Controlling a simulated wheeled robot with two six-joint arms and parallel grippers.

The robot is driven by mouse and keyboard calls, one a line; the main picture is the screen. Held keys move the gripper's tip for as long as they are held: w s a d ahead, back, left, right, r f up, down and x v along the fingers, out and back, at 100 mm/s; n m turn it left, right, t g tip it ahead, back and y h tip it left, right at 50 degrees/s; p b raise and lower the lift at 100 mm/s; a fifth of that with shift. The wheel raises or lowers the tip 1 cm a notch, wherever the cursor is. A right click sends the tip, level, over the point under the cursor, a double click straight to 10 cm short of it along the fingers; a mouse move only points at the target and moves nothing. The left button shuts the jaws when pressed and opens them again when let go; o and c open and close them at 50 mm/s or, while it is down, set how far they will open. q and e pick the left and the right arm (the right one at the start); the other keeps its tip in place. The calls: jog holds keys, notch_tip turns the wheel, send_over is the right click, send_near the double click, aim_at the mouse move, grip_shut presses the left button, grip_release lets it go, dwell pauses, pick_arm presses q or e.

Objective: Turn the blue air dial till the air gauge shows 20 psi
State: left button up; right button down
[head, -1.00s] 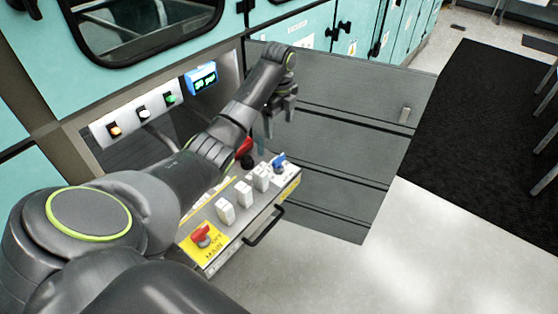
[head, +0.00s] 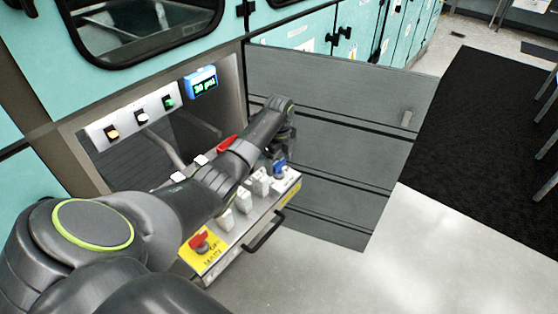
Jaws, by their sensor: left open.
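The blue air dial (head: 280,168) sits at the far right end of the sloped control panel, partly hidden by my left gripper. The air gauge (head: 202,84) is a small blue box with a lit green readout on the upper panel; its digits are too small to read surely. My left gripper (head: 277,157) points down just above the blue dial, its jaws open. I cannot tell whether its fingers touch the dial. My right gripper is not in view.
The panel also has a red main switch (head: 200,242), several white switches (head: 243,200), a red lever (head: 226,143) and a black front handle (head: 264,232). My left arm covers the panel's middle. A grey hinged door (head: 325,95) stands open behind it.

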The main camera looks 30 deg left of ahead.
pick_arm(q)
jog(key=c, duration=1)
jog(key=shift+r+n+p, duration=0.25)
jog(key=shift+n+p, duration=0.45)
jog(key=shift+p, duration=0.25)
jog(key=n+p, duration=0.3)
jog(key=shift+n+p, duration=0.8)
jog(key=shift+n, duration=0.2)
jog(key=n+p, duration=0.2)
jog(key=n, duration=0.3)
jog(key=shift+f+p, duration=0.1)
jog(key=shift+p, duration=0.3)
jog(key=n+p, duration=0.1)
jog(key=n, duration=0.2)
jog(key=shift+n, duration=0.4)
jog(key=shift+n+p, duration=0.3)
jog(key=shift+n, duration=0.9)
jog(key=shift+w+f+n, duration=0.1)
jog(key=shift+n, duration=0.2)
